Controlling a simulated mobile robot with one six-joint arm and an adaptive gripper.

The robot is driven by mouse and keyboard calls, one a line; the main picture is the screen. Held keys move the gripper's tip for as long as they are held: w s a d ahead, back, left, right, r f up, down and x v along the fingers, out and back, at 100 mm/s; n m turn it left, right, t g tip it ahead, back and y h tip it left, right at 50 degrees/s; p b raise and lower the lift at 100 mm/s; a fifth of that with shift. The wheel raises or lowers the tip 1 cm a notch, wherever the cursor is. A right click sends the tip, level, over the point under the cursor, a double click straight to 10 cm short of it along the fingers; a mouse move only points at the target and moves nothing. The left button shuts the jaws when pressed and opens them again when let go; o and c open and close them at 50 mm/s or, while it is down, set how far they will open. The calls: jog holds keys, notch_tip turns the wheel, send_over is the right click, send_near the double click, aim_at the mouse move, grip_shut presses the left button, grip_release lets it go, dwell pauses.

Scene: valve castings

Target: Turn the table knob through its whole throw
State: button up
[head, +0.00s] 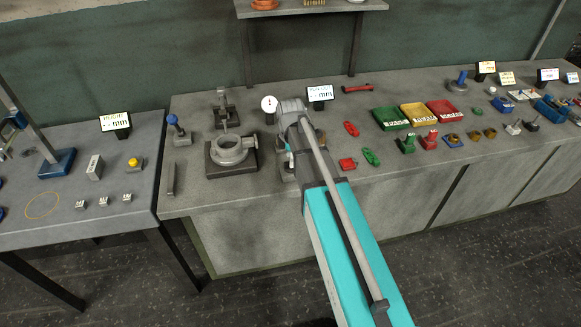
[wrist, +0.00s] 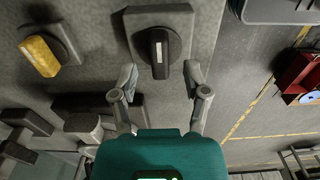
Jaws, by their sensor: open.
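A black knob (wrist: 159,52) with a white mark at its top sits on a grey base plate (wrist: 155,17) in the wrist view. My gripper (wrist: 160,76) is open, its two fingers apart on the left and right of the knob's lower end. I see no clear contact between the fingers and the knob. In the head view my arm hides the gripper and the knob on the grey bench (head: 290,210).
A yellow handle (wrist: 40,56) on a grey base stands left of the knob. In the head view a round casting (head: 231,150) sits left of my arm, with a dial (head: 269,104) behind. Red (head: 348,163) and green (head: 371,157) parts lie close on the right.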

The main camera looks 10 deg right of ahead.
jog(key=shift+f+b, duration=0.8)
jog(key=shift+f, duration=0.3)
grip_shut()
